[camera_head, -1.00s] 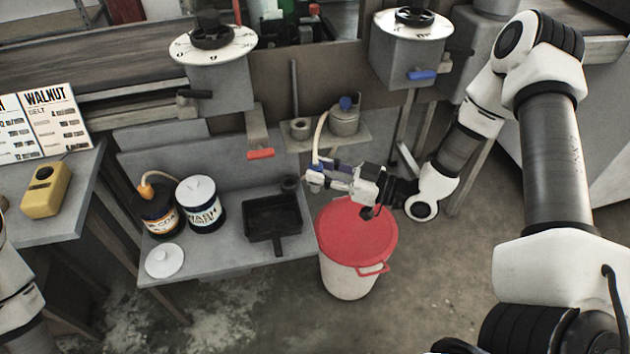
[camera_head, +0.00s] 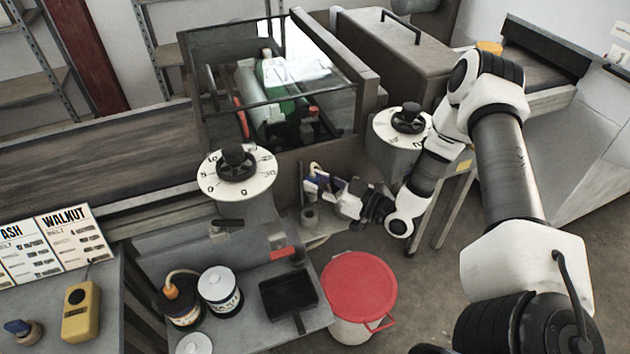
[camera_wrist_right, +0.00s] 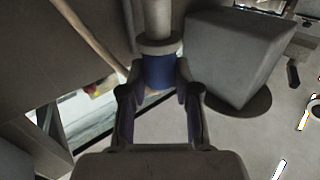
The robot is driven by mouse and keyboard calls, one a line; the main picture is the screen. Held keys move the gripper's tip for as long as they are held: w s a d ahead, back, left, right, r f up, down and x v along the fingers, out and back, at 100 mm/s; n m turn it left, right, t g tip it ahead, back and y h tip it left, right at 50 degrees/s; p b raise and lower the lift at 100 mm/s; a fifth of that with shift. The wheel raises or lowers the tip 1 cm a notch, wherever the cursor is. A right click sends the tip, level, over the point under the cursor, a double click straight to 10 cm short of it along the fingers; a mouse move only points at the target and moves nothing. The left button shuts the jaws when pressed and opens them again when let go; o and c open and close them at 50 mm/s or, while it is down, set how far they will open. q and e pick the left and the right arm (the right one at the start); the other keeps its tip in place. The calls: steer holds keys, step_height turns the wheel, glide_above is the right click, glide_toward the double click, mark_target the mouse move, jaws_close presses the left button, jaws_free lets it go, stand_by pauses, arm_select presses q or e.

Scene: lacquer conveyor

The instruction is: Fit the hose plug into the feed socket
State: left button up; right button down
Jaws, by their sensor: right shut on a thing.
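My right gripper (camera_head: 324,186) is in front of the brown machine panel, between the two white dials. In the right wrist view its fingers (camera_wrist_right: 160,88) are shut on a blue-banded part, which I take to be the hose plug (camera_wrist_right: 159,72). A grey collar and a pale cylinder extend beyond the blue band, away from the gripper. In the head view the plug is small and partly covered by the fingers. I cannot make out the feed socket for certain, nor whether the plug touches it. My left gripper is out of view.
The left dial (camera_head: 236,172) and right dial (camera_head: 404,126) flank the gripper. Below are a red-lidded bucket (camera_head: 359,284), a black tray (camera_head: 289,292) and a white-lidded can (camera_head: 220,286). A glass-sided box (camera_head: 215,100) stands behind. Floor is clear right of the bucket.

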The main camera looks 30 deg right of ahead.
mark_target(315, 201)
steer(key=shift+w+a+f+b, duration=0.4)
steer(key=shift+w+f+b, duration=0.1)
steer(key=shift+f, duration=0.15)
step_height(315, 201, down, 3)
steer(key=shift+s+d+r+b, duration=0.15)
steer(key=shift+b, duration=1.1)
steer(key=shift+f+b, duration=0.35)
steer(key=shift+f, duration=0.3)
arm_select(q)
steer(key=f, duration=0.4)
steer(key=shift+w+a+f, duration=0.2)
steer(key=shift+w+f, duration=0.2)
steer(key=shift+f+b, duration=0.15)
steer(key=shift+b, duration=0.15)
arm_select(e)
steer(key=shift+f, duration=0.15)
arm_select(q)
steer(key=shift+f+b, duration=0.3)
arm_select(e)
steer(key=shift+f, duration=0.3)
